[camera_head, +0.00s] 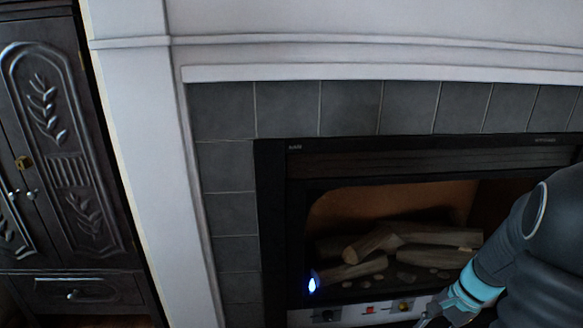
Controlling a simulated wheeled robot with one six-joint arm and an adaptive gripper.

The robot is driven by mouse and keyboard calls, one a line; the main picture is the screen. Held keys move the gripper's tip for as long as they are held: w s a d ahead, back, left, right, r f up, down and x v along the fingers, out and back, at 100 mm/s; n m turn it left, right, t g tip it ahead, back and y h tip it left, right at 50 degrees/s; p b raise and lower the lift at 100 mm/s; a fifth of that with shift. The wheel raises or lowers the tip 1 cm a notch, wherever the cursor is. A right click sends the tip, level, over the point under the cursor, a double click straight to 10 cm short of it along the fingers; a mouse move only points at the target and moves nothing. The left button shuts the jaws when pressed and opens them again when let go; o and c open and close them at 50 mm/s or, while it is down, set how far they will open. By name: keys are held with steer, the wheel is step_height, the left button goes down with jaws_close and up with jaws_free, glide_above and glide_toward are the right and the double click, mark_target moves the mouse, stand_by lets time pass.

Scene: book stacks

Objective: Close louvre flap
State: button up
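A black-framed fireplace insert (271,210) fills the right half of the view. A dark slatted louvre strip (420,161) runs along its top, above the opening. Along its bottom is a light control panel (345,313) with a dark knob, a red switch and a yellowish knob, all uncovered. No louvre flap shows over this panel; whatever lies below it is cut off by the picture's lower edge. My gripper (432,318) is at the bottom edge, in front of the panel's right part. It is partly cut off, and its fingers are too unclear to tell open from shut.
Logs (410,240) lie inside the opening, with a small blue glow (313,283) at its lower left. Grey tiles (225,165) and a white mantel (150,170) surround the insert. A dark carved cabinet (65,160) stands at the left. My arm covers the lower right.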

steer(key=s+a+r+n+t+h, duration=0.2)
steer(key=s+a+r+n, duration=0.3)
steer(key=a+r, duration=0.3)
steer(key=s+a+r+n+t+h, duration=0.2)
steer(key=s+a+r+n, duration=0.4)
steer(key=r, duration=0.5)
steer(key=shift+s+a+n+t, duration=0.25)
steer(key=shift+a+n+t, duration=0.45)
steer(key=shift+a+n, duration=0.45)
steer(key=shift+d, duration=0.1)
